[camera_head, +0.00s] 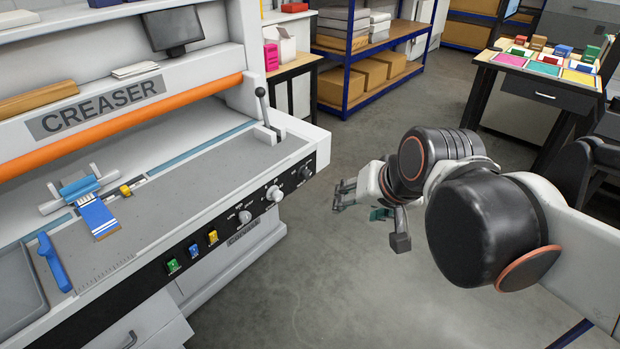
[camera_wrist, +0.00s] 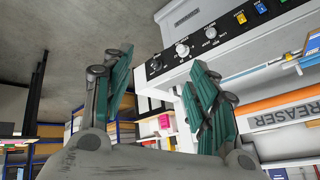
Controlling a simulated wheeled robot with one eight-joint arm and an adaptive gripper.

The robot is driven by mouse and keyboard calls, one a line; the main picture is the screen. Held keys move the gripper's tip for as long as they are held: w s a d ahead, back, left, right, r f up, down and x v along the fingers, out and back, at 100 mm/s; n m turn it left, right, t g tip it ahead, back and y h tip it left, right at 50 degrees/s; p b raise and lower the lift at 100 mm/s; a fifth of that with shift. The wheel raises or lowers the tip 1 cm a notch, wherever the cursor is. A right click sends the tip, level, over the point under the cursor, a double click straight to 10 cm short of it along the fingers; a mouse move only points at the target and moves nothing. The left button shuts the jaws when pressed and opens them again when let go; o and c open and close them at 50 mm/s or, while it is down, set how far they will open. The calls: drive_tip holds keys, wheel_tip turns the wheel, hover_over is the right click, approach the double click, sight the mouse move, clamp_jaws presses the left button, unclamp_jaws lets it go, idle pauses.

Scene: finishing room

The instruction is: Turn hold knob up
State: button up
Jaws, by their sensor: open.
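The creaser's front panel (camera_head: 210,245) carries three round knobs in a row. A light knob (camera_head: 244,217) is at the left, another light knob (camera_head: 274,193) is in the middle, and a dark knob (camera_head: 305,172) is near the right end. Their small labels are too blurred to tell which is hold. In the wrist view the panel appears inverted, with the light knobs (camera_wrist: 210,32) and (camera_wrist: 182,49) and the dark knob (camera_wrist: 155,65) beyond my fingers. My gripper (camera_head: 352,201) is open and empty, to the right of the panel and apart from it. Its green-padded fingers (camera_wrist: 158,72) are spread.
Green, blue and yellow buttons (camera_head: 193,250) sit left of the knobs. A lever (camera_head: 264,112) stands on the creaser's right end. A blue-framed shelf (camera_head: 345,50) and a sample table (camera_head: 540,75) stand behind. The floor (camera_head: 330,270) around my gripper is clear.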

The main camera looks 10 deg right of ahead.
drive_tip(key=w+d+f+m+y+b, duration=0.1)
drive_tip(key=w+f+m, duration=0.25)
drive_tip(key=w, duration=0.55)
drive_tip(key=w+f+m+t+y+b, duration=0.1)
drive_tip(key=w+f+m+y, duration=0.1)
drive_tip(key=w+m, duration=0.5)
drive_tip(key=w+d+f+m+y+b, duration=0.1)
drive_tip(key=w+f+m, duration=0.2)
drive_tip(key=w, duration=0.8)
drive_tip(key=m+t+y+b, duration=0.25)
drive_tip(key=m+b, duration=0.45)
drive_tip(key=m, duration=0.4)
approach(309, 175)
drive_tip(key=shift+y, duration=0.25)
drive_tip(key=x, duration=0.8)
drive_tip(key=shift+w+f, duration=0.15)
drive_tip(key=shift+f, duration=0.25)
drive_tip(key=shift+w+a+f+m, duration=0.1)
drive_tip(key=shift+w+a+m, duration=0.2)
drive_tip(key=shift+w, duration=0.15)
drive_tip(key=c, duration=1.1)
